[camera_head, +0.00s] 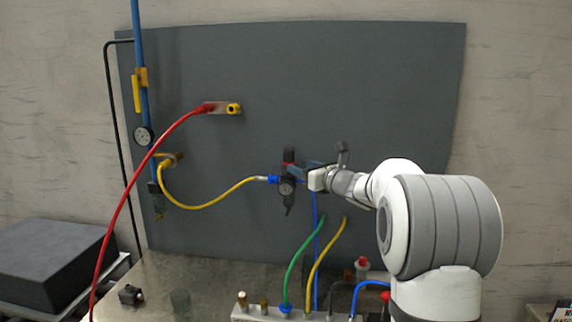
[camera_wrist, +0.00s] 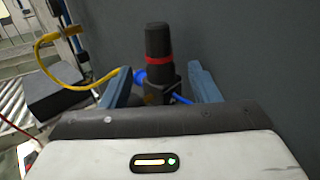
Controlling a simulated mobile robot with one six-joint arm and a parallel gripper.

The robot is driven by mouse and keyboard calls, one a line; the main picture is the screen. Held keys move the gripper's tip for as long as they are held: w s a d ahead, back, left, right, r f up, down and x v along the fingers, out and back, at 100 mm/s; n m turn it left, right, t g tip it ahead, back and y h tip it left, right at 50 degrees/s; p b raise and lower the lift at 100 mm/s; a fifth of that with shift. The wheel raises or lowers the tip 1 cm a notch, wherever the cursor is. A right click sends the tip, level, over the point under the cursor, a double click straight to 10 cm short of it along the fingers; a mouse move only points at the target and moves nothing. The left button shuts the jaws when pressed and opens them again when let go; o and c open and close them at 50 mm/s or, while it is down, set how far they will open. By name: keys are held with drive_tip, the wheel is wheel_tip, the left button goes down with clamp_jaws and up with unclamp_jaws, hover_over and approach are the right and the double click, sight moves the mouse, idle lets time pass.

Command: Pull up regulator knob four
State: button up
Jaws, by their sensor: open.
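A black regulator (camera_head: 288,198) with a dial is mounted on the grey panel in the head view. Its dark knob (camera_head: 288,154) stands upright on top, with a red band below it. In the wrist view the knob (camera_wrist: 158,40) and red band show clearly between the finger tips. No number can be read on it. My gripper (camera_head: 305,170) is right beside the regulator, coming from the right. In the wrist view its two blue-grey fingers (camera_wrist: 161,84) are apart, one on each side of the regulator. I cannot tell whether either finger touches it.
A yellow hose (camera_head: 215,202) joins the regulator's left side through a blue fitting. A red hose (camera_head: 140,170) arcs at the left. A manifold (camera_head: 270,314) with green, yellow and blue hoses stands below. A black box (camera_head: 55,260) sits at far left.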

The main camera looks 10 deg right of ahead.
sight(293, 163)
drive_tip(key=p+x, duration=0.2)
drive_tip(key=x, duration=0.5)
drive_tip(key=shift+w+a, duration=0.15)
drive_tip(key=shift+w, duration=0.1)
drive_tip(key=shift+c, duration=0.6)
